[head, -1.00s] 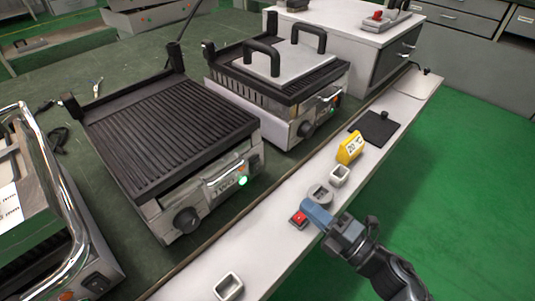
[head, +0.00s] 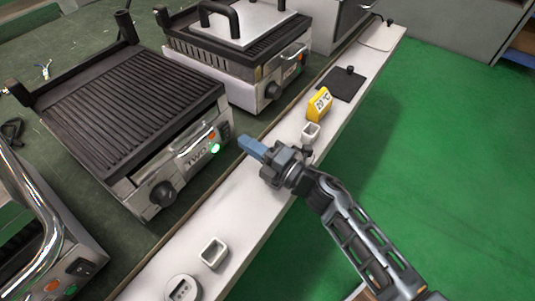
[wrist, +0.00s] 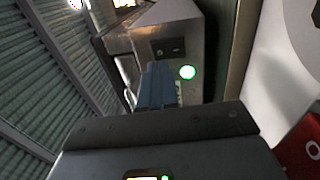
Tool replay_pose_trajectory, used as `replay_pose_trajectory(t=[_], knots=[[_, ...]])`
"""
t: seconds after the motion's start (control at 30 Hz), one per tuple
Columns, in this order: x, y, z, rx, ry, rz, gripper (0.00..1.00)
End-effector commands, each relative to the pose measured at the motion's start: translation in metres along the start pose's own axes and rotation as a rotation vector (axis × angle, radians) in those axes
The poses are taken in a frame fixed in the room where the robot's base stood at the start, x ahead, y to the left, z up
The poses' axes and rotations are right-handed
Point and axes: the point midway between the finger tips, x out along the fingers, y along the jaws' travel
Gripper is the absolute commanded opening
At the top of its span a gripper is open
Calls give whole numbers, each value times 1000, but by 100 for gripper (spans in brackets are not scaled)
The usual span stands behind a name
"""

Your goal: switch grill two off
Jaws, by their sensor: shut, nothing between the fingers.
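Grill two (head: 130,100) stands on the green bench in the head view, with a ribbed dark plate and a steel front labelled TWO. Its round green light (head: 214,148) is lit; it also glows in the wrist view (wrist: 187,72). A small dark switch (head: 226,131) sits beside the light and shows as a black panel in the wrist view (wrist: 168,47). A black knob (head: 163,194) is at the front's left. My gripper (head: 243,144) is shut and empty, its blue fingers (wrist: 157,88) pointing at this front near the light. Contact cannot be told.
A white ledge (head: 245,205) runs along the bench front. It carries square white rings (head: 213,252), a yellow 20 °C marker (head: 319,104) and a black plate (head: 342,83). Another grill (head: 245,55) stands behind, and one (head: 50,255) at front left. Green floor lies right.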

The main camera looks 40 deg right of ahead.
Motion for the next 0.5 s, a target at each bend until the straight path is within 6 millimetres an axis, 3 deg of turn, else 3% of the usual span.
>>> replay_pose_trajectory(t=[0.2, 0.5], knots=[[28, 0, 0, 1, 1, 0, 0], [37, 0, 0, 1, -1, -1, 0]])
